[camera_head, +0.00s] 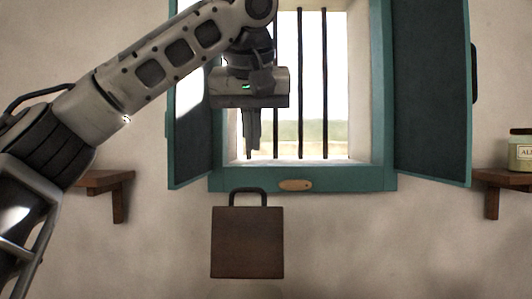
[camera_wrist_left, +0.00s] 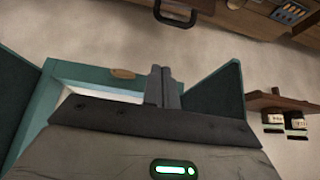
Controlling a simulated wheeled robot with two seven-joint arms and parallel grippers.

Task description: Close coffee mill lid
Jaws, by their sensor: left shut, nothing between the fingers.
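A dark brown square panel (camera_head: 247,243) with a black loop handle on its top edge stands upright below the window in the head view. It looks like the raised lid of the coffee mill, but the mill's body is not in view, so I cannot be sure. In the left wrist view a black handle (camera_wrist_left: 183,22) shows at the top edge. My left gripper (camera_head: 252,145) is shut and empty, pointing down in front of the window, above the panel and apart from it. Its closed fingers also show in the left wrist view (camera_wrist_left: 164,88). My right gripper is not in view.
A barred window with open teal shutters (camera_head: 432,95) is behind the gripper. Wooden shelves (camera_head: 104,181) are on both sides; the right one holds a labelled jar (camera_head: 521,150). In the left wrist view a wooden surface (camera_wrist_left: 240,18) holds a small tray of items (camera_wrist_left: 290,12).

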